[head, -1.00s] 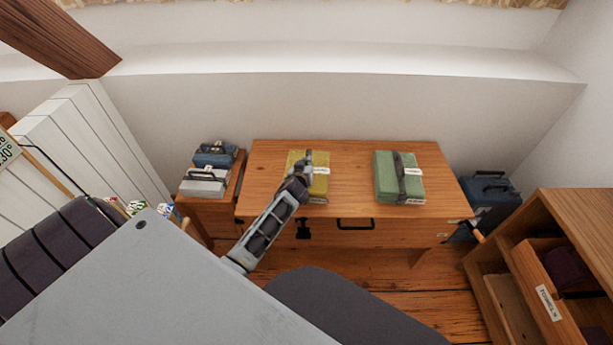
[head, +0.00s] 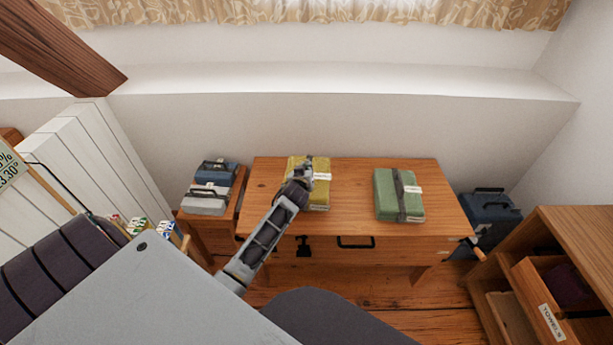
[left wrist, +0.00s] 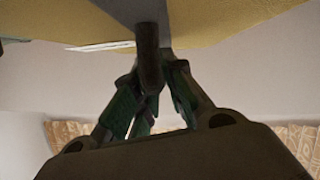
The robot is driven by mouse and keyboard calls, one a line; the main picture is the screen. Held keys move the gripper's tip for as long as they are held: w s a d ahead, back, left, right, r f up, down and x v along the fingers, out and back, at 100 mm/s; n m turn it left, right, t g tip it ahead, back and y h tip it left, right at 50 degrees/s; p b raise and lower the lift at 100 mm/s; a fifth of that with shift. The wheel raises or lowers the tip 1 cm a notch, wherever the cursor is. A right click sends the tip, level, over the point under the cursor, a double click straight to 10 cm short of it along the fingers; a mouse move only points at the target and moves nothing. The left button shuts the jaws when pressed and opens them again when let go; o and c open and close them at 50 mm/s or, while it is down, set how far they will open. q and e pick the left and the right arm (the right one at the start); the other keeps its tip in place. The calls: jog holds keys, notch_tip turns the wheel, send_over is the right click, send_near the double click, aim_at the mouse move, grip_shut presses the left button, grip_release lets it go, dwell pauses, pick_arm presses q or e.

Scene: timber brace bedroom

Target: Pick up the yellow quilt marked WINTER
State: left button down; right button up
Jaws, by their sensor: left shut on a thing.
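The yellow quilt (head: 318,191) is a folded bundle with a grey strap and pale labels, their text too small to read. It is at the left half of the wooden table and appears raised slightly off the top. My left gripper (head: 304,176) is over its middle, shut on its strap or handle. In the left wrist view the quilt (left wrist: 220,22) fills the top, with the grey strap running down to the fingers (left wrist: 148,75). The gripper hides part of the quilt. My right gripper is not in view.
A green quilt (head: 385,190) with a dark strap lies on the table (head: 345,190) to the right. Cases (head: 205,203) sit on a small stand at left. A blue case (head: 490,208) is right of the table. An open drawer labelled TOWELS (head: 550,322) is at lower right.

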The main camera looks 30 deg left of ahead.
pick_arm(q)
notch_tip(320, 180, up, 2)
jog(key=shift+w+r, duration=0.1)
jog(key=shift+r, duration=0.6)
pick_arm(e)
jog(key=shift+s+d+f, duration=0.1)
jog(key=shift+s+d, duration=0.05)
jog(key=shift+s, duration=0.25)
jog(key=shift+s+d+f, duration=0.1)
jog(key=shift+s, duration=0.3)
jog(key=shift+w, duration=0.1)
